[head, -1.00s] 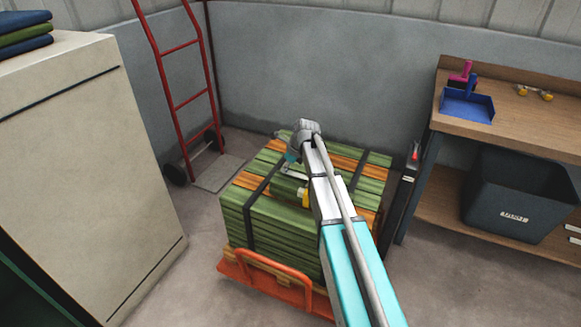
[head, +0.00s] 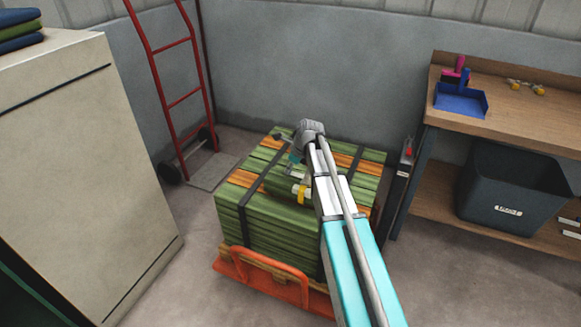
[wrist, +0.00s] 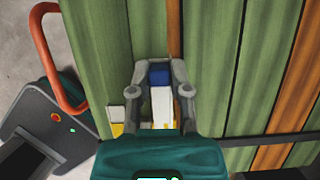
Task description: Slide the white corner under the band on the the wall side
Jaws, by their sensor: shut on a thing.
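A stack of green and orange planks (head: 240,222) is bound by black bands, one at the left (head: 243,215) and one at the right (head: 357,163). My gripper (wrist: 160,82) is above the stack, shut on a white piece (wrist: 161,105), which I take for the white corner. A blue piece (wrist: 159,75) shows between the same fingers; I cannot tell whether it is joined to the white one. In the wrist view a dark band (wrist: 265,140) crosses the planks at lower right. The fingers hide part of the white piece, and my arm hides part of the stack.
A yellow piece (head: 302,193) lies on top of the stack. An orange handle (head: 265,262) stands at the stack's front. A red hand truck (head: 180,100) leans at the back wall. A cream cabinet (head: 85,180) is left, a wooden workbench (head: 520,115) right.

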